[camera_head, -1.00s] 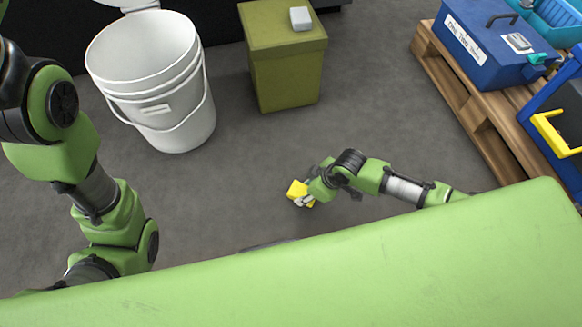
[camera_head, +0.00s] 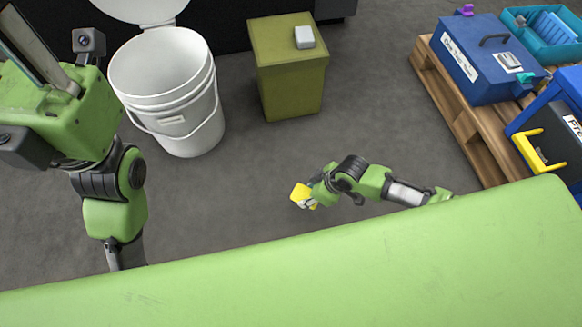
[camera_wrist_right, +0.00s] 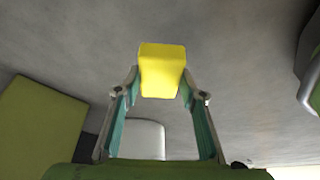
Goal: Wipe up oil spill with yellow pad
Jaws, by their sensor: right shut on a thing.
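The yellow pad (camera_head: 299,191) is a small block held above the grey floor in the middle of the head view. My right gripper (camera_head: 306,200) is shut on it. In the right wrist view the pad (camera_wrist_right: 162,68) sits between the two fingertips (camera_wrist_right: 160,84), with bare grey floor beyond. My left arm stands at the left of the head view. The part that may be its gripper (camera_head: 38,48) is cut off at the top left, and its jaws cannot be made out. I see no oil spill in the current views.
A white bucket (camera_head: 178,118) with its lid raised and an olive box (camera_head: 290,84) with a small white block (camera_head: 304,37) stand behind. A wooden pallet (camera_head: 462,118) bearing a blue case (camera_head: 474,62) is at right. Open floor lies between them.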

